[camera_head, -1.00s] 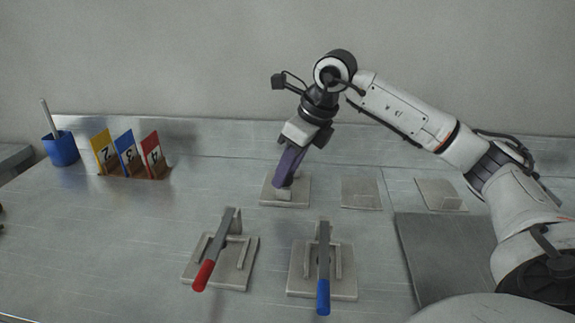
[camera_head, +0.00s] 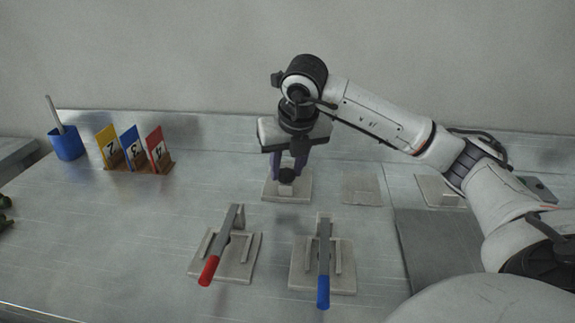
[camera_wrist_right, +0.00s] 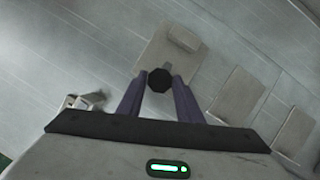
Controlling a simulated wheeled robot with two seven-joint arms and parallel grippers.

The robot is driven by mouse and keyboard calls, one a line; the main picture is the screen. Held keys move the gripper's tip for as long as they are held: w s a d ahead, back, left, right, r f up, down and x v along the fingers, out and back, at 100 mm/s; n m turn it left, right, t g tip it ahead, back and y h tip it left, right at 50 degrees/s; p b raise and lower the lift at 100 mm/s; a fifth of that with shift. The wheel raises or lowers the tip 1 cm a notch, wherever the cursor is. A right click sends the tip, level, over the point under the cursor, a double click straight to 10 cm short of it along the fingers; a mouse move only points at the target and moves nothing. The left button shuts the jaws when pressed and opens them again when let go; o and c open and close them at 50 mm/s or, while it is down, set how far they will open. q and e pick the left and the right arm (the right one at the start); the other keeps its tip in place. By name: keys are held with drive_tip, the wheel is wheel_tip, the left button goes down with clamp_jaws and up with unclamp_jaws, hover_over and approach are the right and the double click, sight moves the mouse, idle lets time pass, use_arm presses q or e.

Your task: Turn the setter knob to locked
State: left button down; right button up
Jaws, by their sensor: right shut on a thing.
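The setter knob is a small dark knob (camera_head: 286,175) on a square grey plate (camera_head: 299,192) at the back middle of the table. In the right wrist view the knob (camera_wrist_right: 160,80) looks like a dark polygon between my purple fingertips. My right gripper (camera_head: 288,173) points down and is shut on the knob; it also shows in the right wrist view (camera_wrist_right: 159,88). A raised block (camera_wrist_right: 184,38) stands on the plate beside the knob. Any lock marking cannot be made out. My left gripper is not clearly in view.
A red-handled lever (camera_head: 210,269) and a blue-handled lever (camera_head: 323,291) stand in front on grey bases. Flat plates (camera_head: 362,188) lie to the right. Numbered cards (camera_head: 132,148) and a blue cup (camera_head: 67,145) stand at the left. The left middle table is clear.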

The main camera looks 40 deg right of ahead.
drive_tip(key=shift+m, duration=0.3)
drive_tip(key=o, duration=1)
drive_tip(key=p+v, duration=0.1)
drive_tip(key=v, duration=0.9)
drive_tip(key=shift+a+r, duration=0.15)
drive_tip(key=shift+r, duration=0.05)
drive_tip(key=shift+s+f, duration=0.1)
